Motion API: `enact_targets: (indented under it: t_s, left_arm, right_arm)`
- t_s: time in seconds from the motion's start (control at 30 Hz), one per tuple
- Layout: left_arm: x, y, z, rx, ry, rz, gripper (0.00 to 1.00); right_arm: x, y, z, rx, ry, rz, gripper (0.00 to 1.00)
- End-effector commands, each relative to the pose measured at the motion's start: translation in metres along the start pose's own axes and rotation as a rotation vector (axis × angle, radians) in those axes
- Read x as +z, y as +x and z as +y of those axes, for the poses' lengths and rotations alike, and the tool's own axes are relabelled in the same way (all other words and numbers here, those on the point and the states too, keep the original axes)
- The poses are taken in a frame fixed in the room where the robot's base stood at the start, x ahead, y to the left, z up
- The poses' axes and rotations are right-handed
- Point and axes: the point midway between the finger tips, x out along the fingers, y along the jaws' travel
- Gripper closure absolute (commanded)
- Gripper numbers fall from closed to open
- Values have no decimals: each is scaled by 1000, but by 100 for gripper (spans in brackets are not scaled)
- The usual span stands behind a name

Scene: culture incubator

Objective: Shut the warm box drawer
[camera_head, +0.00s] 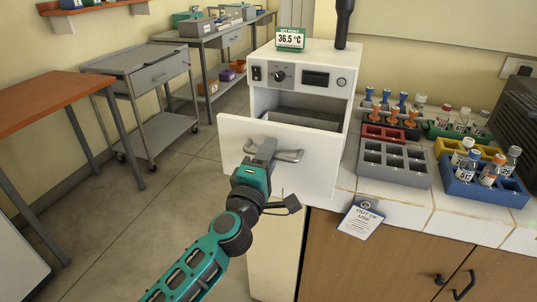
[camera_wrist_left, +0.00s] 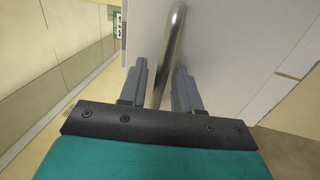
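The warm box (camera_head: 306,59) is a white cabinet on the counter, with a knob, a switch and a dark display. Its drawer (camera_head: 319,172) stands pulled out toward me, with its white front well clear of the box. A curved metal handle (camera_head: 290,155) is on that front. My left gripper (camera_head: 260,150) is at the handle. In the left wrist view the two grey fingers (camera_wrist_left: 160,72) straddle the handle bar (camera_wrist_left: 176,35), with a small gap showing at the left finger. My right gripper is out of view.
A temperature sign (camera_head: 290,39) and a dark upright object stand on top of the box. Racks of vials (camera_head: 486,184) and a grey block (camera_head: 395,165) crowd the counter at right. An "out of use" tag (camera_head: 360,221) hangs at its edge.

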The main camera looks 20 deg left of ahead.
Motion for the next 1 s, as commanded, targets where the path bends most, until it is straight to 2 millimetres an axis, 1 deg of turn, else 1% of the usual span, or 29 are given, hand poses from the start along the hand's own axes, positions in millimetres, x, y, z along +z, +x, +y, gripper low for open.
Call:
enact_targets:
  t_s: [0.17,0.5,1.0]
  left_arm:
    - [0,0,0,0,0,0,68]
    - [0,0,0,0,0,0,100]
    - [0,1,0,0,0,0,100]
  right_arm:
    - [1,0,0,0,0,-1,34]
    - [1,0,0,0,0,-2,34]
    - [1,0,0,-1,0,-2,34]
